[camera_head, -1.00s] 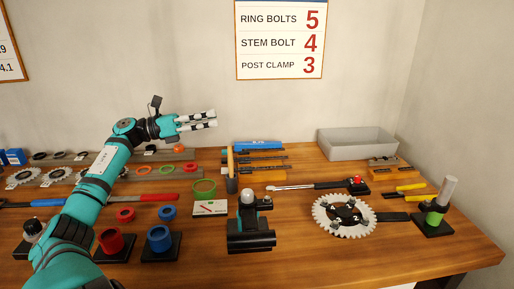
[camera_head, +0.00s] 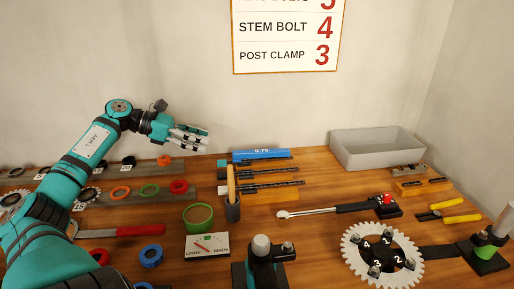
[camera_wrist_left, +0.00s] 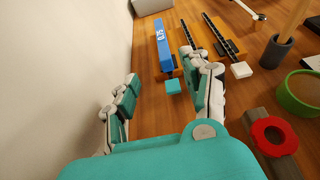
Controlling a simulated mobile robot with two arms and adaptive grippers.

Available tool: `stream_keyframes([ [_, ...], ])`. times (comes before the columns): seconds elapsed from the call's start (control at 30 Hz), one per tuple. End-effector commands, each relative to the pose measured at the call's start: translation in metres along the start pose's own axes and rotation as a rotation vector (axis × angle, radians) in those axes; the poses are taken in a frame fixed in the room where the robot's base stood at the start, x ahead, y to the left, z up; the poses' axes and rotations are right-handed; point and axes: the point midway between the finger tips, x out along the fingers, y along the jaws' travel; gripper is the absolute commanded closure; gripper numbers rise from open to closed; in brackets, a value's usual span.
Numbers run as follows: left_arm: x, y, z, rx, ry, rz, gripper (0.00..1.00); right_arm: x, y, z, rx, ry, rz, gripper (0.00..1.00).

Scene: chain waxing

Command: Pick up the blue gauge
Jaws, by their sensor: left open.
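The blue gauge (camera_head: 262,154), marked 0.75, lies on an orange holder at the back of the bench, near the wall. It also shows in the left wrist view (camera_wrist_left: 162,42), running away from the gripper, with a teal block (camera_wrist_left: 173,86) at its near end. My left gripper (camera_head: 204,139) is open and empty, left of the gauge and above the bench. In the left wrist view its fingers (camera_wrist_left: 160,100) are spread, with the gauge ahead between and beyond them. My right gripper is not in view.
A cup with a wooden-handled tool (camera_head: 232,208) and a green-rimmed pot (camera_head: 198,218) stand nearer. A grey bin (camera_head: 376,150) is at the back right. The wall is close behind.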

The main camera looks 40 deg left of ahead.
Motion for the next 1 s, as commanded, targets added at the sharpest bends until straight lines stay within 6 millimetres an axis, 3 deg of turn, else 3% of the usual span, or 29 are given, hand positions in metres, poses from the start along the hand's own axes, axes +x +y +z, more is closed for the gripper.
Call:
stream_keyframes([
  [0.33,0.066,-0.001,0.001,0.001,0.003,-0.003,0.52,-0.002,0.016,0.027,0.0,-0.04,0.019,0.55],
  [0.5,0.092,0.0,0.001,0.002,0.0,-0.001,0.52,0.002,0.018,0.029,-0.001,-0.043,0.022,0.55],
  [0.73,0.112,0.0,0.002,0.0,-0.004,0.001,0.52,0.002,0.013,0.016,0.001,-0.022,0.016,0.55],
  [1.0,0.12,0.0,0.002,0.0,-0.003,0.001,0.52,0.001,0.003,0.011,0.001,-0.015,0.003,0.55],
])
